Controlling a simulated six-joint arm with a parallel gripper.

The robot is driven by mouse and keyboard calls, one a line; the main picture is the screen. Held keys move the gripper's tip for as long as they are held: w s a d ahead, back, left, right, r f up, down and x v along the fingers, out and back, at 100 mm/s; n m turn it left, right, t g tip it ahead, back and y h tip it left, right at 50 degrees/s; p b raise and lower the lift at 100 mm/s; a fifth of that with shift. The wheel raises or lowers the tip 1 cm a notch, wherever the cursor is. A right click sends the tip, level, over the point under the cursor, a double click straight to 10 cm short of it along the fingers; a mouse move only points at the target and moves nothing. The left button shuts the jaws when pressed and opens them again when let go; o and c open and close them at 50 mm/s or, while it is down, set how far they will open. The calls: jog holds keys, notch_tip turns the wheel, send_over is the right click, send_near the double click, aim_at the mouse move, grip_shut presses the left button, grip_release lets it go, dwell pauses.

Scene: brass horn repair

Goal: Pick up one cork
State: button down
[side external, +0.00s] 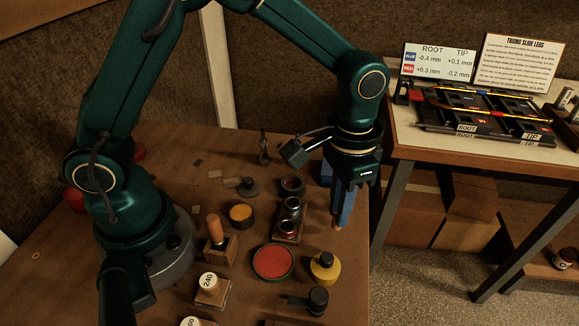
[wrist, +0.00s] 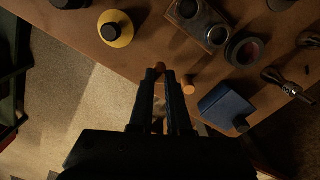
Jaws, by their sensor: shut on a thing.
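My gripper (wrist: 163,73) is shut on a small brown cork (wrist: 159,67), which shows at the fingertips in the wrist view. In the side view my gripper (side external: 340,221) points down near the bench's right edge, and a small orange-brown bit of the cork (side external: 337,226) shows at its tip. A second cork (wrist: 188,86) is just right of the fingers in the wrist view. I cannot tell how high the held cork is above the bench.
A blue box (wrist: 226,109) stands close by, right of the fingers. A yellow jar (side external: 325,268), a red tin (side external: 273,262) and a wooden block with dark cups (side external: 289,220) are on the bench (side external: 180,180).

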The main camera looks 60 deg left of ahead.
jog(key=shift+r, duration=2.85)
